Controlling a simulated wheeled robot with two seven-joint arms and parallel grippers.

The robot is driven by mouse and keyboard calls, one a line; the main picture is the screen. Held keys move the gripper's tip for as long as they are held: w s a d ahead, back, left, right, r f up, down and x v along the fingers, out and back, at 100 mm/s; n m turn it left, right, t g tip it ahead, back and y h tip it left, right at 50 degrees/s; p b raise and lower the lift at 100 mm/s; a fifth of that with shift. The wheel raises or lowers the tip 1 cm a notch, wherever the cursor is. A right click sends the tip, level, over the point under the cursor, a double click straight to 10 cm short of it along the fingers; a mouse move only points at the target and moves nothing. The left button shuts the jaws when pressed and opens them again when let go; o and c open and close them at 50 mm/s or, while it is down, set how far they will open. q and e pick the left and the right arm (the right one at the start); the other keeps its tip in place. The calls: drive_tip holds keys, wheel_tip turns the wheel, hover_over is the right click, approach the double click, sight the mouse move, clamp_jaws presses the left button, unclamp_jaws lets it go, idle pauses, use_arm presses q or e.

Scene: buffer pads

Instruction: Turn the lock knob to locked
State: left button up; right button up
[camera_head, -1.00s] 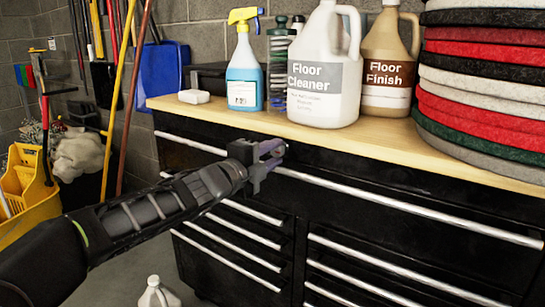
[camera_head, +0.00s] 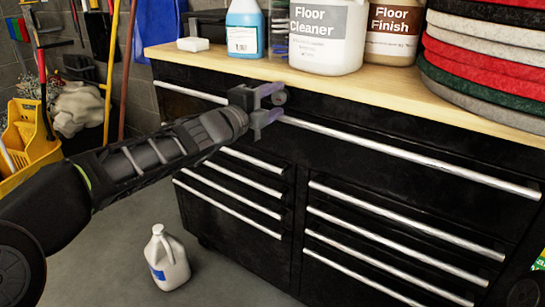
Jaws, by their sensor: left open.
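The lock knob (camera_head: 279,97) is a small dark round knob on the upper front of the black tool cabinet (camera_head: 390,195), near the left end of the long top drawer handle. My left gripper (camera_head: 275,101) is at the cabinet front. Its jaws are open, with one purple-tinted finger above the knob and one below it. The knob shows between the fingertips. I cannot tell whether the fingers touch it, and its lock marking is too small to read. My right gripper is not in view.
The wooden top (camera_head: 400,88) carries a spray bottle (camera_head: 244,30), a floor cleaner jug (camera_head: 325,40), a floor finish jug (camera_head: 393,32) and stacked pads (camera_head: 485,65). A white jug (camera_head: 168,260) stands on the floor. A yellow mop bucket (camera_head: 28,140) is at left.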

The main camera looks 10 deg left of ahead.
use_arm(q)
drive_tip(key=shift+f, duration=0.15)
